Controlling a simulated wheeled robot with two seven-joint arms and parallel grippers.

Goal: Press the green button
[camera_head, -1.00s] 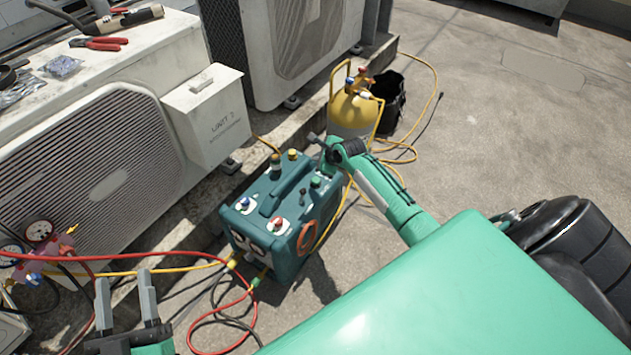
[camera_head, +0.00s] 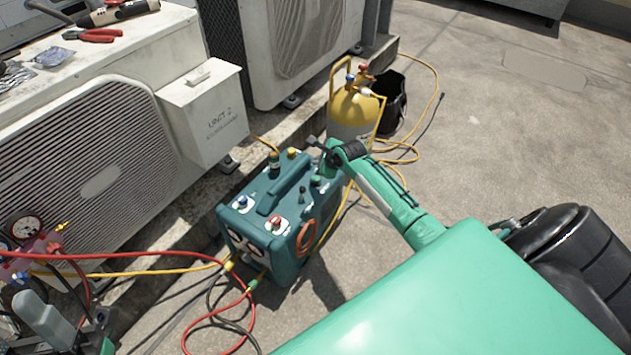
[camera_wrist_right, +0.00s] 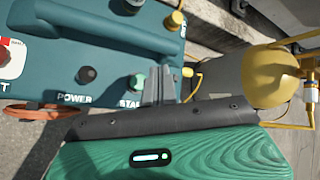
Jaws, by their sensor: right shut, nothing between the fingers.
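The teal recovery machine (camera_head: 262,255) stands on the ground at the centre. Its green button (camera_head: 316,181) is on the top panel. In the right wrist view the green button (camera_wrist_right: 137,82) sits above the lettering "STAR", whose end is hidden by my fingers. A dark knob (camera_wrist_right: 86,75) marked POWER is to its left. My right gripper (camera_head: 316,145) is shut and empty. In the wrist view its fingertips (camera_wrist_right: 159,72) are just right of the green button; I cannot tell whether they touch the machine. My left gripper (camera_head: 50,320) is at the lower left, its jaw opening unclear.
A yellow cylinder (camera_head: 354,113) with a yellow hose stands behind the machine. White condenser units (camera_head: 95,130) line the left. Red and yellow hoses (camera_head: 150,256) run from the gauges (camera_head: 27,229) to the machine. Open concrete lies to the right.

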